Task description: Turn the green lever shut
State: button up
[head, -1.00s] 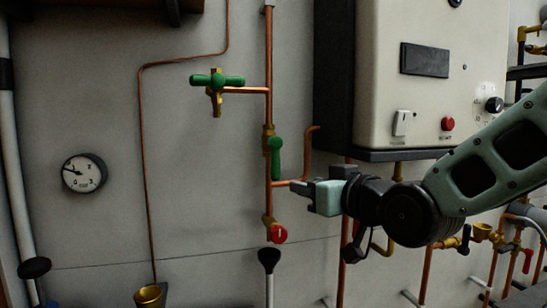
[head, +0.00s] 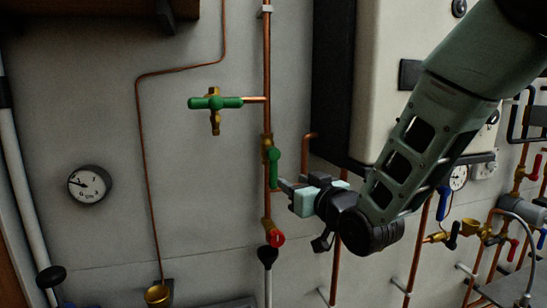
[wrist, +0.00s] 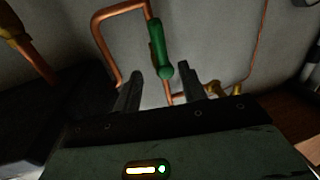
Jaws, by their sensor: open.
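The green lever (head: 275,168) hangs from a brass valve (head: 267,145) on the vertical copper pipe, its handle about parallel to the pipe. It also shows in the wrist view (wrist: 158,46), its rounded end low and near the gap between my fingertips. My gripper (head: 282,184) comes from the right, beside the lever's lower end. In the wrist view my gripper (wrist: 160,70) is open, one finger on each side of the lever's end. I cannot tell whether it touches the lever.
A green-handled tap (head: 214,103) branches off the same pipe, up left. A red handle (head: 277,239) sits below the lever. A bent copper pipe (head: 308,145) and the boiler casing (head: 333,90) are close on the right. A gauge (head: 89,185) hangs at the left.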

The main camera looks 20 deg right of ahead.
aim_at(276, 171)
jog(key=w+p, duration=0.1)
jog(key=w, duration=0.2)
jog(key=w+a+p, duration=0.1)
jog(key=w, duration=0.2)
jog(key=w+a+p, duration=0.1)
jog(key=w, duration=0.2)
jog(key=shift+r+p, duration=0.1)
jog(key=shift+p, duration=0.25)
jog(key=shift+w, duration=0.8)
jog(key=shift+c, duration=0.2)
jog(key=shift+f, duration=0.2)
grip_shut()
